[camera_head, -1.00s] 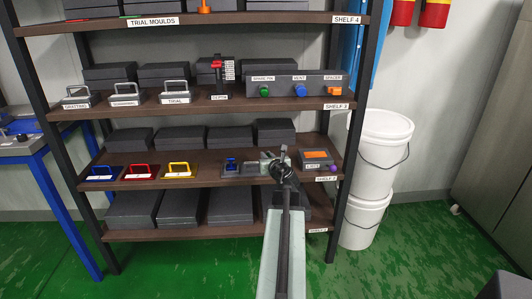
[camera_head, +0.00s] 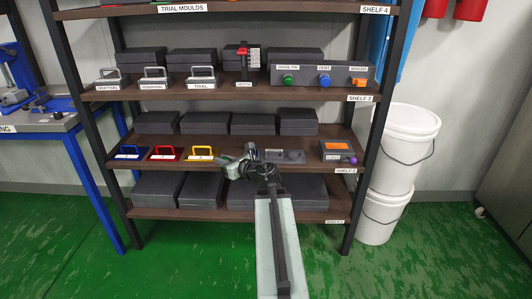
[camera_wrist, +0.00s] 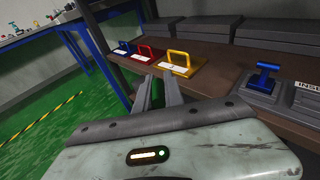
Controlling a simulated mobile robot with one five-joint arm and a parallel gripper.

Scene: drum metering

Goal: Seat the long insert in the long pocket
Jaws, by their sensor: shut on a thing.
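My gripper (camera_wrist: 158,92) is in the wrist view, with its two grey fingers shut on a narrow green piece (camera_wrist: 156,97), likely the long insert. Most of the piece is hidden by the fingers and the gripper body. In the head view my gripper (camera_head: 236,165) is in front of the second shelf, just right of the yellow-handled plate. A blue T-handled insert (camera_wrist: 265,76) stands in a dark grey tray (camera_wrist: 243,88) to the right of my fingers. That tray also shows in the head view (camera_head: 285,156). I cannot make out a long pocket in either view.
Blue (camera_head: 130,152), red (camera_head: 164,153) and yellow (camera_head: 201,153) handled plates lie on the second shelf. A box with an orange top (camera_head: 337,146) stands at its right end. A blue-legged bench (camera_head: 62,122) is at the left. White buckets (camera_head: 402,150) stand right. The green floor in front is clear.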

